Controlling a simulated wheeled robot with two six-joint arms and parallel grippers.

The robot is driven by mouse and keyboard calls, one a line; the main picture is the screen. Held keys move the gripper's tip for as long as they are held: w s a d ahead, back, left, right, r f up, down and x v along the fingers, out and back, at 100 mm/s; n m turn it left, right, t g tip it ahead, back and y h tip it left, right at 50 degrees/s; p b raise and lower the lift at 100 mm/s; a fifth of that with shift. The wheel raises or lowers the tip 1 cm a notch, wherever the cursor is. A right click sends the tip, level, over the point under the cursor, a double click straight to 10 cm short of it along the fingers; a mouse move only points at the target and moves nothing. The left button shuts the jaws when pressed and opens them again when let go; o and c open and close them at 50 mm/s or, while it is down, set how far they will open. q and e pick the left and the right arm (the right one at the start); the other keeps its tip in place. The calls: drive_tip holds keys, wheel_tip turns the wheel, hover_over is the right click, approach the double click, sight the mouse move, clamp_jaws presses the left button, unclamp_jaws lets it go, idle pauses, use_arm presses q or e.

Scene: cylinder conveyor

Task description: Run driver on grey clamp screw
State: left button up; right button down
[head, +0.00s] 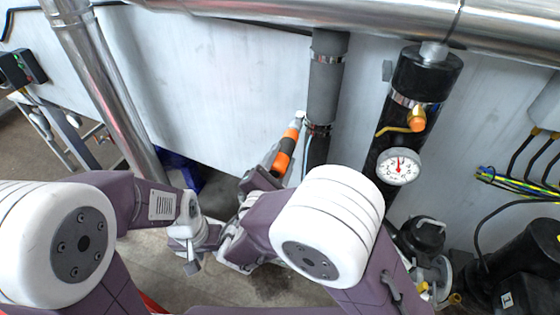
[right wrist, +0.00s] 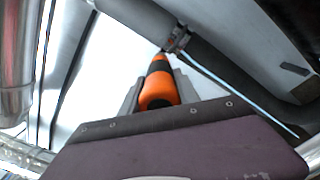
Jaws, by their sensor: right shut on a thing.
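An orange and black driver (head: 286,150) is held in my right gripper (head: 275,160), tilted up toward the grey hose (head: 325,90). Its front end is close to the lower metal clamp (head: 318,129) on that hose; I cannot tell whether it touches the screw. In the right wrist view the driver (right wrist: 158,92) lies between the two grey fingers, pointing at a clamp (right wrist: 178,40) on the dark pipe. The clamp's screw is too small to make out. My left gripper (head: 191,262) hangs low at the left, away from the hose; its fingers are unclear.
A black cylinder (head: 428,72) with a yellow-handled valve (head: 416,120) and a round gauge (head: 399,167) stands right of the hose. A large metal pipe (head: 390,22) crosses above. Black pumps and cables fill the lower right. The pale wall panel (head: 210,85) left of the hose is clear.

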drive_tip(key=shift+b, duration=0.35)
idle(0.7)
drive_tip(key=shift+x, duration=0.85)
idle(0.9)
drive_tip(key=shift+r+b, duration=0.15)
drive_tip(key=shift+b, duration=0.35)
idle(0.5)
drive_tip(key=shift+s+a, duration=0.1)
drive_tip(key=shift+s, duration=0.25)
drive_tip(key=shift+b+v, duration=0.3)
drive_tip(key=shift+v, duration=0.85)
